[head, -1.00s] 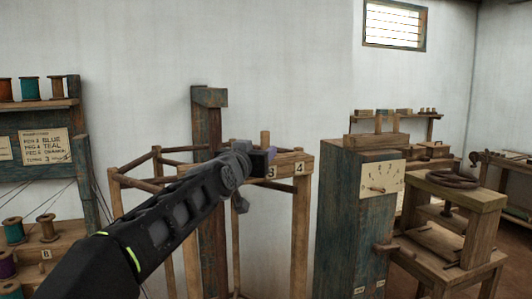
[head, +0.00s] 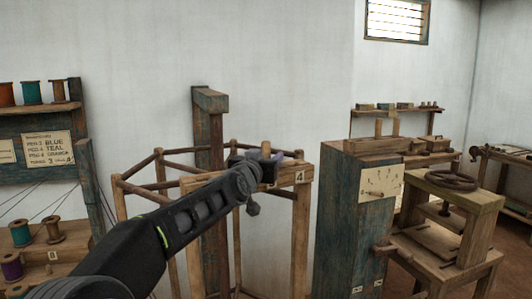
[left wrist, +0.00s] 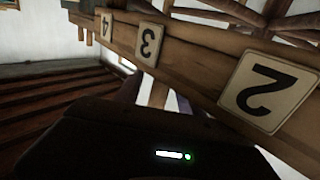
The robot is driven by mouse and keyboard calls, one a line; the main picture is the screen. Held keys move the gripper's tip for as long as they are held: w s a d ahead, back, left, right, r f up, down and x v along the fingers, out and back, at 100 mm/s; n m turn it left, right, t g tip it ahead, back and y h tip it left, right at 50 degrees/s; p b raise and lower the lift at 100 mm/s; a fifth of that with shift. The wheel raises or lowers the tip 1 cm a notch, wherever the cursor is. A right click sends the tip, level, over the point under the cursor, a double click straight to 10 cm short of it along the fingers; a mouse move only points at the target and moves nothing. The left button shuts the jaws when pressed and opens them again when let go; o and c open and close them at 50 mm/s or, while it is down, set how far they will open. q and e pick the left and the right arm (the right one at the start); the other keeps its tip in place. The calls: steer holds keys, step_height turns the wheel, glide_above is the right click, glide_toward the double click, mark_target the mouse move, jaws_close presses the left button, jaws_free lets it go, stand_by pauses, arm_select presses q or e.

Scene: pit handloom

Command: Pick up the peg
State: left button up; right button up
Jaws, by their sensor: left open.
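A short upright wooden peg (head: 266,148) stands on the top rail (head: 288,173) of the wooden warping frame, beside the plate marked 4 (head: 299,177). My left gripper (head: 263,160) is open at the rail in the head view, and its dark jaws overlap the peg's lower part. I cannot tell whether they touch it. In the left wrist view the rail (left wrist: 195,75) shows upside-down plates 2 (left wrist: 268,90), 3 (left wrist: 149,44) and 4 (left wrist: 106,23). The dark gripper body fills the bottom there, and the peg is not clearly visible. My right gripper is not in view.
A blue-green cabinet with a pale dial (head: 381,186) stands right of the frame, beside a bench with a wheel (head: 451,179). At left are a spool shelf (head: 40,108) and a written card (head: 47,149). A dark post (head: 208,125) rises behind the frame.

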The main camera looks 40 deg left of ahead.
arm_select(q)
steer(key=shift+w+a+r+p, duration=0.2)
steer(key=shift+w+r+p, duration=0.15)
steer(key=shift+w, duration=0.25)
steer(key=shift+w+a+f, duration=0.15)
steer(key=shift+w+f, duration=0.15)
steer(key=shift+w, duration=0.05)
steer(key=shift+c, duration=0.3)
jaws_close()
